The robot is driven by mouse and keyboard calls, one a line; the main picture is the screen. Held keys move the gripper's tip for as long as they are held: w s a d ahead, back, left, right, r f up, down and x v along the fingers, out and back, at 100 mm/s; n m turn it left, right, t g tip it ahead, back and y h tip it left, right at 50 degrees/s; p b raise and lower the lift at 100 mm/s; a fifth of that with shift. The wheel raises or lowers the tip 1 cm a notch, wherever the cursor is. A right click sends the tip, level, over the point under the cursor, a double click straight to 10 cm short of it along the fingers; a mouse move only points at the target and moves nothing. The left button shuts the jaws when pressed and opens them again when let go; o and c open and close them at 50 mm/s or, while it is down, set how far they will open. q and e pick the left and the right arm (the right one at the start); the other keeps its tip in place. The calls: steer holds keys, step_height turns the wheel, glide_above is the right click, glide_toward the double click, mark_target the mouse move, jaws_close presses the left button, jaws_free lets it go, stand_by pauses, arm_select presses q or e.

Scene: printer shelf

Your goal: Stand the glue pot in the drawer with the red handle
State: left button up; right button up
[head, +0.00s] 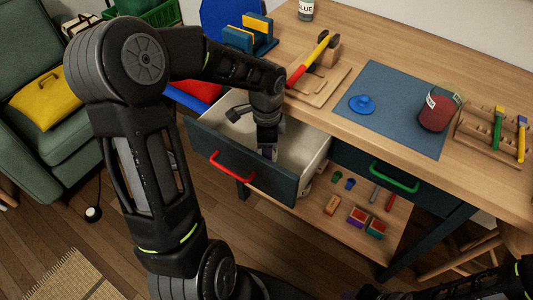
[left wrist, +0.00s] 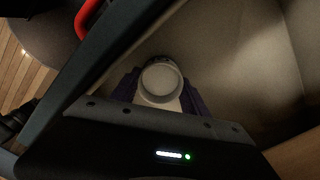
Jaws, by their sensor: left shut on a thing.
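The drawer with the red handle (head: 232,165) is pulled open at the left of the desk. My left gripper (head: 267,150) reaches down inside it, near its front panel. It is shut on a pale pot with a round top (left wrist: 161,80), which shows between the dark fingers in the left wrist view. The pot's label is hidden, and I cannot tell whether its base touches the drawer floor. A jar with a label ending in "LUE" (head: 306,10) stands at the desk's back edge. My right arm shows at the bottom right; its gripper is not clear.
A blue mat (head: 395,125) carries a blue lid (head: 362,104) and a red jar (head: 438,110). A hammer (head: 312,58) rests on a wooden stand. The drawer with the green handle (head: 394,178) is shut. A lower shelf holds small items.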

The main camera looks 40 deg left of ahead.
arm_select(q)
steer(key=shift+f, duration=0.6)
steer(key=shift+f, duration=0.1)
steer(key=shift+f, duration=0.15)
steer(key=o, duration=1.5)
steer(key=shift+r, duration=0.45)
step_height(320, 180, up, 12)
steer(key=shift+f+p, duration=0.2)
steer(key=shift+p, duration=0.55)
